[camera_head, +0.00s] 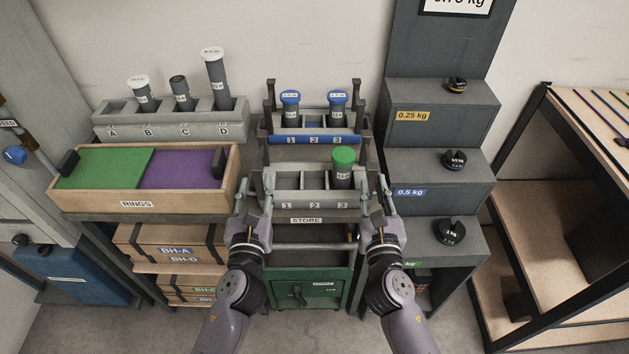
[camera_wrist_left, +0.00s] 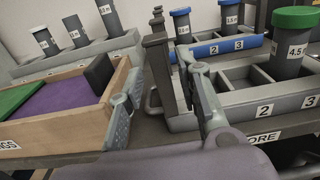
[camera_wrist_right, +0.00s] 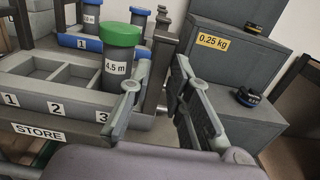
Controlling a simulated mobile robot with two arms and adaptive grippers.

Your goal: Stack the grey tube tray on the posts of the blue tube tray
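The grey tube tray (camera_head: 313,199) sits on the STORE shelf, with compartments 1, 2 and 3. A green-capped 4.5 tube (camera_head: 343,168) stands in compartment 3; 1 and 2 look empty. Behind it is the blue tube tray (camera_head: 315,139) with a blue front and upright dark posts (camera_head: 271,96) at its ends. Blue-capped tubes (camera_head: 291,110) stand in its compartments 1 and 3. My left gripper (camera_wrist_left: 165,98) is open at the grey tray's left end. My right gripper (camera_wrist_right: 155,95) is open at its right end. Whether either touches the tray is unclear.
A wooden RINGS box (camera_head: 137,204) with green and purple parts lies to the left, below a grey rack (camera_head: 170,124) lettered A to D holding several tubes. Stepped grey shelves (camera_head: 438,165) with dark weights stand close on the right. A green cabinet (camera_head: 305,290) is below.

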